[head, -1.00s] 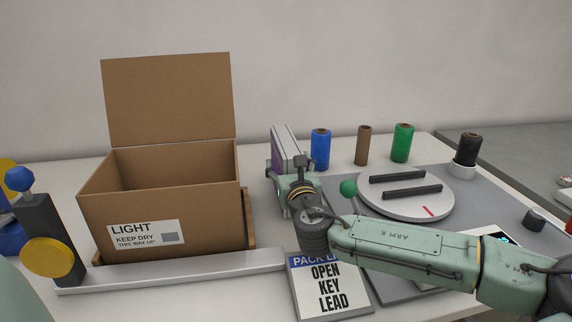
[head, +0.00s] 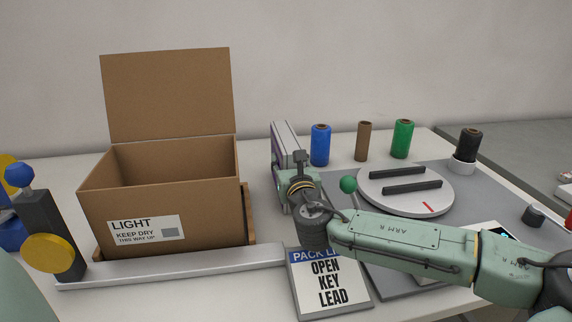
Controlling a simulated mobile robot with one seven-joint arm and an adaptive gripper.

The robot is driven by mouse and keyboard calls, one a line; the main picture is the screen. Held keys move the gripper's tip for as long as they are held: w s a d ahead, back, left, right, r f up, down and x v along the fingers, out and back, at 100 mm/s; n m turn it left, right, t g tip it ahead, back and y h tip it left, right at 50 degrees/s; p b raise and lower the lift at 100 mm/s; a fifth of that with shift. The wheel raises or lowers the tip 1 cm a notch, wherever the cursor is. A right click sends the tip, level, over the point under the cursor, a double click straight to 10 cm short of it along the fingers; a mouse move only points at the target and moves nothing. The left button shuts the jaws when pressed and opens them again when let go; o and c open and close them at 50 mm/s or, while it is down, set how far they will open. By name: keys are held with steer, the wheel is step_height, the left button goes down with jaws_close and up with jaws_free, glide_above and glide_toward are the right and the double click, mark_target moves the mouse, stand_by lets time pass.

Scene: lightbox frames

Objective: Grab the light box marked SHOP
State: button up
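A thin upright white box with a purple edge (head: 286,138) stands just behind my gripper, left of the blue cylinder; no SHOP marking can be read on it. My gripper (head: 284,178) is right at its lower front part. The wrist and hand hide the fingers and much of the box's lower face, so I cannot tell whether they touch or grip it. An open cardboard carton (head: 200,205) to the left carries a label reading LIGHT, KEEP DRY, THIS WAY UP.
Blue (head: 320,146), brown (head: 363,142) and green (head: 401,139) cylinders stand behind. A round grey turntable (head: 430,203) with two dark bars is at right. A green-knobbed lever (head: 348,185) is close to my arm. A sign (head: 330,284) reads OPEN KEY LEAD. A metal rail (head: 180,269) fronts the carton.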

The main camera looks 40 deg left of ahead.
jaws_close()
steer(key=shift+r, duration=0.1)
